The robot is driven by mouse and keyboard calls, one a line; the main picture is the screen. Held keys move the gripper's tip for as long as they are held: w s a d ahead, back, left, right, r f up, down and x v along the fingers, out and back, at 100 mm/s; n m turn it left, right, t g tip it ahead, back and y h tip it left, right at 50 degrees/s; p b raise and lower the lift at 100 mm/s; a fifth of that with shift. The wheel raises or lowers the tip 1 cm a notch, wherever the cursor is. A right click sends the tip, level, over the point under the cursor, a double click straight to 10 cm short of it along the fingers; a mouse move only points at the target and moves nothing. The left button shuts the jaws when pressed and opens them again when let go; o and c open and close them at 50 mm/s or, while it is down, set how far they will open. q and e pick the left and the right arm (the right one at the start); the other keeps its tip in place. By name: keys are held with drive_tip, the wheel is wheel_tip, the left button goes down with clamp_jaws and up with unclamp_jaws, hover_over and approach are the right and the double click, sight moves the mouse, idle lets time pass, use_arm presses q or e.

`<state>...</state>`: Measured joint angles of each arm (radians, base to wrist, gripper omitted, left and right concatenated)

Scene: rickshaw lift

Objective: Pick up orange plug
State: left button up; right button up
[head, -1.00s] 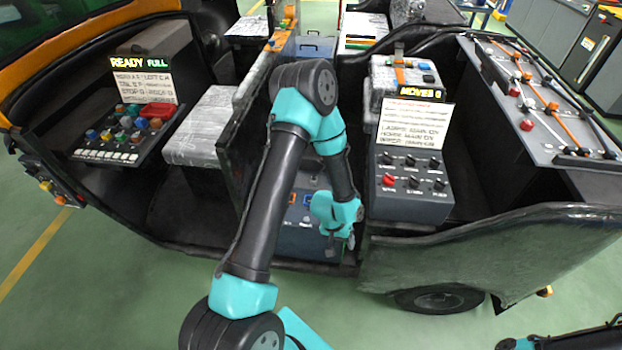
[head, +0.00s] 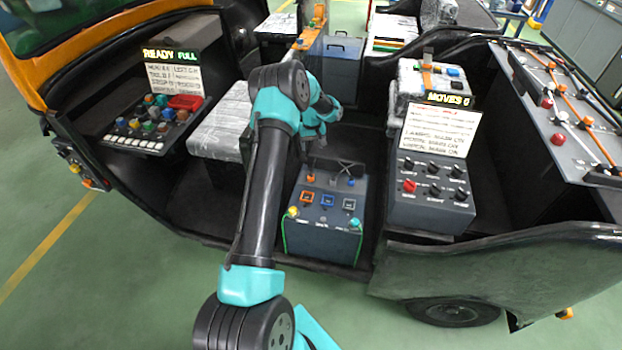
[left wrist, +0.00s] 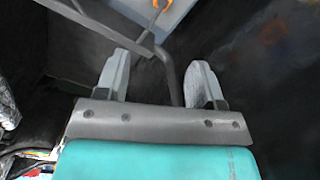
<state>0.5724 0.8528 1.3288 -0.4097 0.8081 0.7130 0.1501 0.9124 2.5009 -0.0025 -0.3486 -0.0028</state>
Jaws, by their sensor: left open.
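A small orange piece, apparently the orange plug (head: 310,177), stands at the back left of the dark socket box (head: 322,243) in the head view. Orange, blue and white-framed sockets lie in front of it on the box top. My left gripper (left wrist: 160,66) is open in the left wrist view, with nothing clearly held between its fingers. A grey bar (left wrist: 172,75) runs close to the fingers; I cannot tell if it touches them. In the head view the left wrist is above and behind the box, its fingertips unclear. My right gripper is out of view.
A panel of knobs (head: 432,188) under a lit sign stands right of the box. A wrapped seat (head: 217,130) and a button panel (head: 150,125) are to the left. The vehicle's side wall (head: 520,260) curves at the front right. Dark floor lies behind the box.

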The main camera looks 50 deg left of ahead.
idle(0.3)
use_arm(q)
hover_over(311, 174)
drive_tip(key=f, duration=1.2)
drive_tip(key=shift+w+f, duration=0.1)
drive_tip(key=shift+w, duration=0.15)
drive_tip(key=shift+s+f, duration=0.15)
drive_tip(key=shift+f, duration=1.15)
drive_tip(key=shift+s+f, duration=0.1)
drive_tip(key=shift+f, duration=1.2)
drive_tip(key=shift+c, duration=0.2)
drive_tip(key=c, duration=0.8)
drive_tip(key=shift+c, duration=0.3)
